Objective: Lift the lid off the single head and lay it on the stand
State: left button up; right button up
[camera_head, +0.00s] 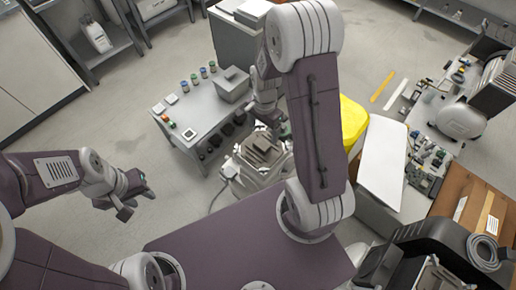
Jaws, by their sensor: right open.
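A boxy grey machine (247,172) with a darker block-like top (262,150) stands on the floor in the middle; I take it for the single head with its lid, but cannot be sure. My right gripper (274,124) hangs just above its far side, open, partly hidden by my own arm. I cannot tell whether it touches the top. My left gripper (134,203) is at the left over bare floor, its dark fingers apart and empty. Which surface is the stand is unclear; a white flat-topped one (383,160) is right of my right arm.
A grey bench (190,125) with small coloured jars and a grey bin (233,84) stands behind the machine. A yellow object (353,122) is beside the white top. At right are a bench with a round tank (461,119) and a cardboard box (470,205). Floor at left is clear.

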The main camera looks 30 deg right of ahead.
aim_at(262, 144)
jog(key=f, duration=0.2)
jog(key=shift+s+a+f, duration=0.1)
jog(key=shift+s+f, duration=0.1)
jog(key=shift+f, duration=0.2)
jog(key=f, duration=0.6)
jog(key=shift+a, duration=0.2)
grip_shut()
